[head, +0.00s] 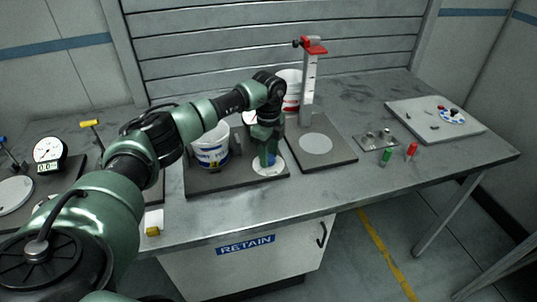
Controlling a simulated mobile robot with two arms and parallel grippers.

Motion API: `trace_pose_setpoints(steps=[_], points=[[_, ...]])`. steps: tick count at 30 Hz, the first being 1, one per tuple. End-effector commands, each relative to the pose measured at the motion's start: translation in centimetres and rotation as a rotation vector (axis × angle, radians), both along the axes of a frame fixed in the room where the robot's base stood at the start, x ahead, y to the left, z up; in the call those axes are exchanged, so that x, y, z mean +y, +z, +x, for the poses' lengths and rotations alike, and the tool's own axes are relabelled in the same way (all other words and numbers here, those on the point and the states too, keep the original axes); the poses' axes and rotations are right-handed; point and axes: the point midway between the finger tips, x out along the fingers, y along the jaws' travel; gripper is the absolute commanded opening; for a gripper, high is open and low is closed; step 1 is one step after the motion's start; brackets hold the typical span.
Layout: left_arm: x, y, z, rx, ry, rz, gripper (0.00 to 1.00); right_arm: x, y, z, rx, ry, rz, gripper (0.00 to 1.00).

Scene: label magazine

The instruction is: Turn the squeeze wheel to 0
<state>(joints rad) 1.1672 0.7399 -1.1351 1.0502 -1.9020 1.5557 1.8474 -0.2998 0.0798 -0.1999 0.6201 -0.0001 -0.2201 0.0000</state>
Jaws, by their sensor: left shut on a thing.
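My left gripper (268,158) points down over a pale round disc (267,169) on a dark base plate (215,183) near the table's front. It is shut on a small blue thing, mostly hidden by the fingers. I cannot tell whether this blue thing is the squeeze wheel or whether it touches the disc. No number or mark for the wheel's setting is readable. A grey post with a red head (314,46) and a small dark knob (297,43) stands behind to the right. My right gripper is not in view.
A white bucket (210,148) stands left of the gripper, and another tub (290,82) stands behind it. A dial gauge (47,150) is at the left. Green (386,157) and red (411,151) pieces stand at the right. The front right tabletop is clear.

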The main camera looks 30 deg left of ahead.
Motion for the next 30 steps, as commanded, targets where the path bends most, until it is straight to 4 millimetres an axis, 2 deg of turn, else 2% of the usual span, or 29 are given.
trace_pose_setpoints(steps=[1, 2, 3, 4, 15, 27, 30], points=[[0.2, 0.3, 0.2, -0.008, 0.004, 0.001, 0.00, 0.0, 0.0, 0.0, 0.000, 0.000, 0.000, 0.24], [0.2, 0.3, 0.2, -0.008, 0.004, 0.001, 0.46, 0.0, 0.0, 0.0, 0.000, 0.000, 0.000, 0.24], [0.2, 0.3, 0.2, -0.008, 0.004, 0.001, 0.57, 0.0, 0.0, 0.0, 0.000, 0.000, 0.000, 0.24], [0.2, 0.3, 0.2, -0.007, 0.004, 0.001, 0.59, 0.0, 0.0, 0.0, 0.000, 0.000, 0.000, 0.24], [0.0, 0.5, 0.1, -0.004, 0.000, 0.000, 0.59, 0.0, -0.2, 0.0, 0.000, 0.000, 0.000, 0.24], [0.1, 6.6, 0.2, -0.006, 0.002, 0.000, 0.59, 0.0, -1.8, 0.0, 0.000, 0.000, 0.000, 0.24], [0.1, 7.5, 0.1, -0.006, 0.002, 0.000, 0.59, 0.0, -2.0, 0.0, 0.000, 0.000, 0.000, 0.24]])
